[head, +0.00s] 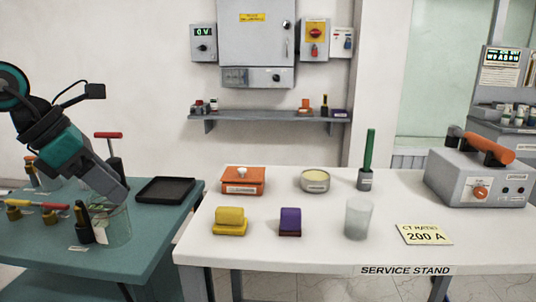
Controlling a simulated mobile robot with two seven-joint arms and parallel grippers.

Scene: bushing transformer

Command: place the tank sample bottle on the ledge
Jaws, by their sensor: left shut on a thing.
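My left gripper (110,198) reaches down over the green table at the left. It is shut at the top of a clear, greenish glass vessel (118,228), which looks like the tank sample bottle; no readable label confirms this. I cannot tell whether its base touches the table. The fingertips partly hide its top. The grey ledge (270,117) is on the back wall, to the right of and beyond the gripper. My right gripper is not in view.
A dark bottle (84,225) stands close beside the glass, with red- and yellow-handled tools around it. A black tray (170,190) is on the same table. The ledge holds small items at both ends, including an orange piece (305,104); its middle is clear. The white service stand (300,255) lies in front.

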